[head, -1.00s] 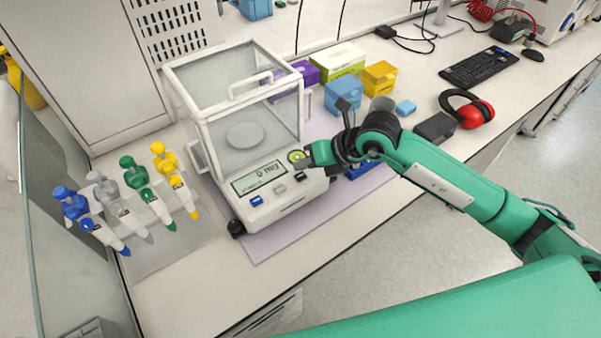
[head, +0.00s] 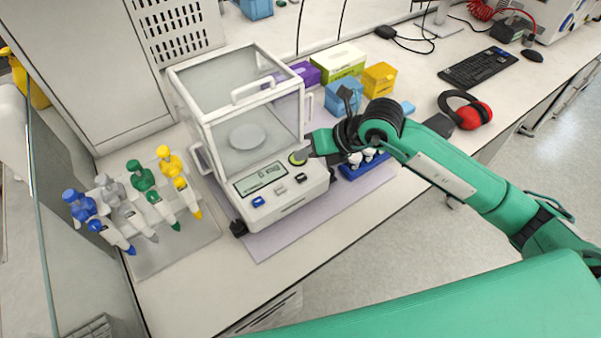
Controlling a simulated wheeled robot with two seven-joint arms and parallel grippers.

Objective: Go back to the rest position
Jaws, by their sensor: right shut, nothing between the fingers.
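My right arm comes in from the right, and its gripper (head: 305,153) is at the front right corner of the analytical balance (head: 289,206). The fingers are shut with nothing between them. The tips are at, and partly cover, a round yellow-green button (head: 296,159); whether they touch it I cannot tell. The balance's display (head: 261,178) shows a short reading that looks like a zero with a unit. The glass draft shield looks closed over an empty round pan (head: 247,137). My left gripper is not in view.
Several pipettes stand on a rack (head: 167,257) left of the balance. A blue rack (head: 352,171) with white-capped vials lies under my right wrist. Coloured boxes (head: 342,62), red earmuffs (head: 476,113) and a keyboard (head: 478,68) sit further back. The floor beyond the bench front is clear.

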